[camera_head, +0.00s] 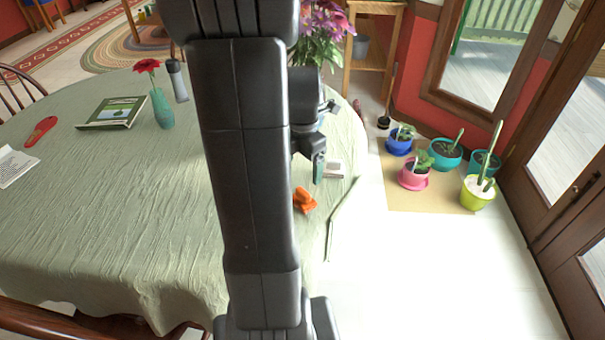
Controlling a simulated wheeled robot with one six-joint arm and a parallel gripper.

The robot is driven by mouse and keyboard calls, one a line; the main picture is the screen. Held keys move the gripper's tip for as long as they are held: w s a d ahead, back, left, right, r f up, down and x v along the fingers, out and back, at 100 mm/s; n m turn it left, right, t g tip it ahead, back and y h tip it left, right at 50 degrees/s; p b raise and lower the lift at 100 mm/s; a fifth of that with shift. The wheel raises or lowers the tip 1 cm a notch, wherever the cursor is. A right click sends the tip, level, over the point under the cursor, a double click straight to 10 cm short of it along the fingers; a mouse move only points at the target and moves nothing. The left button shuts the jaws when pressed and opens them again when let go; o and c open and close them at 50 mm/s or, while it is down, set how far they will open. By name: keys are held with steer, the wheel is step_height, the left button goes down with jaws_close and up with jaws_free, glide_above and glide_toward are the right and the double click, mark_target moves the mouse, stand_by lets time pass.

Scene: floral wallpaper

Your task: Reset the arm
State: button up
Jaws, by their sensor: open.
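My arm rises through the middle of the picture as a thick dark-grey column and hides the middle of the table. My gripper (318,167) shows just right of the arm, over the right part of the table, with its fingers pointing down. It is open, and I see nothing held in it. A small orange object (304,201) lies on the table below and slightly left of the gripper. A small whitish box (335,169) lies just right of the fingers.
The round table (110,220) has a pale green cloth. Potted plants (445,154) stand on a mat at right. Floor at lower right is clear.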

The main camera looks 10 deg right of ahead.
mark_target(303, 190)
steer(key=shift+r, duration=0.35)
step_height(303, 190, down, 12)
steer(key=shift+r+b, duration=0.1)
steer(key=shift+b, duration=0.55)
steer(key=shift+w+r, duration=0.15)
steer(key=shift+r, duration=2)
